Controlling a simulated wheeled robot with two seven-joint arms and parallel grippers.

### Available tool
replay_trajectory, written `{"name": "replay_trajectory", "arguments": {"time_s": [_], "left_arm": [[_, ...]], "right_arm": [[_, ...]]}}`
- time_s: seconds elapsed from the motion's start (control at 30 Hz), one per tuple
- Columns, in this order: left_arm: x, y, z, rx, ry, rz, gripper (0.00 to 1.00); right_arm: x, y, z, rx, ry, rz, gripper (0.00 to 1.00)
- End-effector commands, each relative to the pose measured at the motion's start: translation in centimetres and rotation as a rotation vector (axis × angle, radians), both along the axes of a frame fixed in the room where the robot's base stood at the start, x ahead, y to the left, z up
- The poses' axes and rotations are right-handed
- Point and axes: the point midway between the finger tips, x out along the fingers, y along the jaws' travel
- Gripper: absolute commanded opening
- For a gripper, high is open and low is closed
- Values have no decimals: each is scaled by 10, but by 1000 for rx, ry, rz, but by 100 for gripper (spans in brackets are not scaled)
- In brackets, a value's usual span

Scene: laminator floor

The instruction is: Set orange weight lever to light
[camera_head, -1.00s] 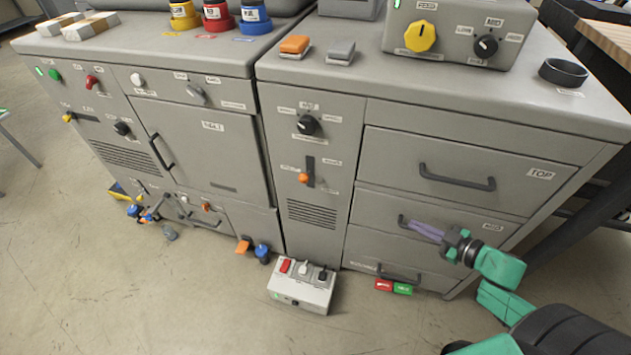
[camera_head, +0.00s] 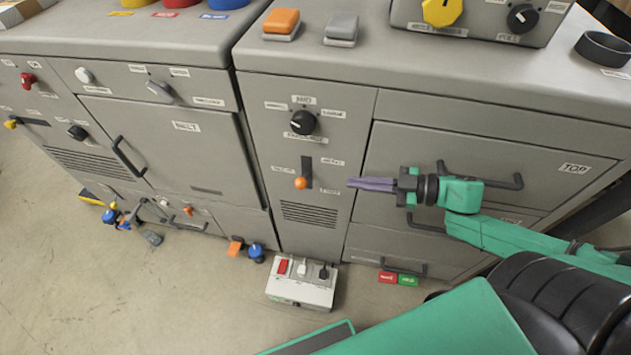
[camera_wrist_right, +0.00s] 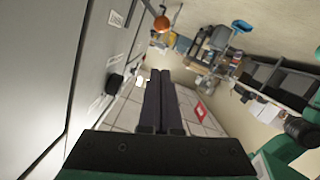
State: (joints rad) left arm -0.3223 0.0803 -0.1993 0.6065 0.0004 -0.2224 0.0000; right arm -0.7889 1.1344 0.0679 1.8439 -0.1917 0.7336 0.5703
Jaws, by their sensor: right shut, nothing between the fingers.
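The orange weight lever (camera_head: 300,183) is a round orange knob at the lower part of a dark vertical slot on the grey cabinet front. Small labels around it are too small to read. My right gripper (camera_head: 350,184) is shut and empty, with its purple-grey fingers pointing left. In the head view its tips are a little to the right of the lever, with a visible gap. In the right wrist view the closed fingers (camera_wrist_right: 164,85) point away from the camera, and the orange knob (camera_wrist_right: 161,24) shows above their tips. My left gripper is out of view.
A black dial (camera_head: 303,123) sits above the lever. A drawer handle (camera_head: 470,178) is behind and right of my right gripper. A white switch box (camera_head: 301,285) stands on the floor below. The front panel between fingers and lever is clear.

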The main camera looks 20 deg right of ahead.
Motion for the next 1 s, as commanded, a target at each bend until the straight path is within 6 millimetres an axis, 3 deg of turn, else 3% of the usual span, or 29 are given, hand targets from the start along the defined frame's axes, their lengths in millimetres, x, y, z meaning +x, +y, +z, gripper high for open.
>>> {"name": "replay_trajectory", "arguments": {"time_s": [0.2,0.43,0.67,1.0], "left_arm": [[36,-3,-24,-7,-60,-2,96],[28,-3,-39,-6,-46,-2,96],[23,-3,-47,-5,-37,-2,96],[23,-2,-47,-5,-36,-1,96]], "right_arm": [[27,36,-13,1,-7,2,0],[50,67,-18,1,-7,-1,0],[66,77,-45,1,-1,-4,0],[68,79,-49,0,1,-1,0]]}}
